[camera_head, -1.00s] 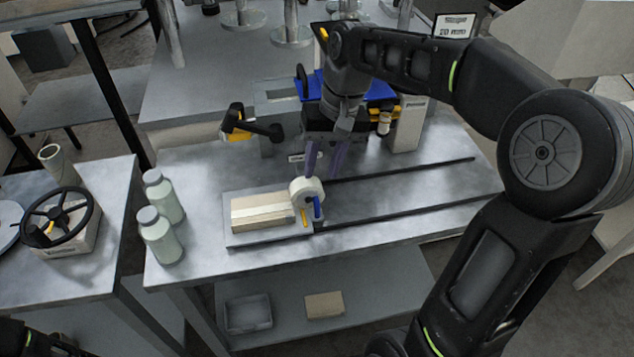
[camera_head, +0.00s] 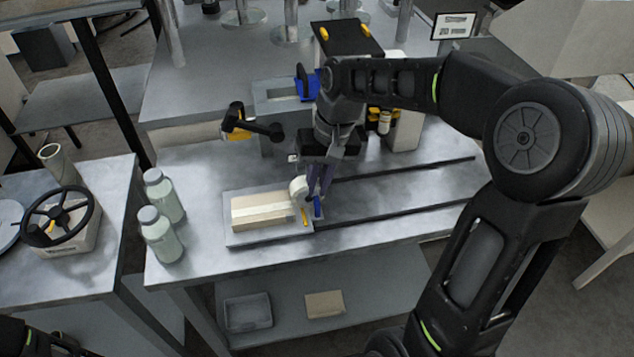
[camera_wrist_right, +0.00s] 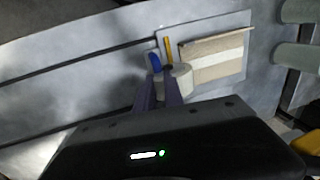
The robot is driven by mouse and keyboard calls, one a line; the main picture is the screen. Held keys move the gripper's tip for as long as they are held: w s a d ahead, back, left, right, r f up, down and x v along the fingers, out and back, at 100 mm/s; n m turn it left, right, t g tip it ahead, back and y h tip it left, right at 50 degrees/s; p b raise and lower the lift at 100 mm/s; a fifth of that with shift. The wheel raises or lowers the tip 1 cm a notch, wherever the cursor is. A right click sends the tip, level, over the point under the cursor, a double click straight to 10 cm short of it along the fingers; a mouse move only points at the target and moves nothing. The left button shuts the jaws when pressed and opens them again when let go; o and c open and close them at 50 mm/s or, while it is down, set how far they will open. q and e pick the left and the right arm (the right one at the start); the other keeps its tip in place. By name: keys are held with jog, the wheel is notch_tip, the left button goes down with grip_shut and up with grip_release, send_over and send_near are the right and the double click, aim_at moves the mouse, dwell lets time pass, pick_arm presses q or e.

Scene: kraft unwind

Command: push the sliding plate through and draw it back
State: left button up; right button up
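The sliding plate (camera_head: 235,239) is a flat grey plate at the left end of two dark rails on the metal table; it also shows in the right wrist view (camera_wrist_right: 242,22). A tan box with a pale strip (camera_head: 262,210) lies on it. A white tape roll (camera_head: 299,188) stands at its right end, with a blue upright piece (camera_head: 317,207) and a yellow piece (camera_head: 305,217) beside it. My right gripper (camera_head: 317,192) points down at the roll, its fingers a little apart, close against it; in the wrist view the roll (camera_wrist_right: 182,80) partly hides behind them. I cannot tell whether they touch.
The rails (camera_head: 400,211) run right across clear table. Two pale green bottles (camera_head: 160,235) stand left of the plate. A black-and-yellow tool (camera_head: 240,124) and a grey machine stand behind. A side table at left holds a black handwheel (camera_head: 57,218).

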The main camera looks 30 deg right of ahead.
grip_shut()
jog(key=shift+d, duration=0.1)
dwell(1.0)
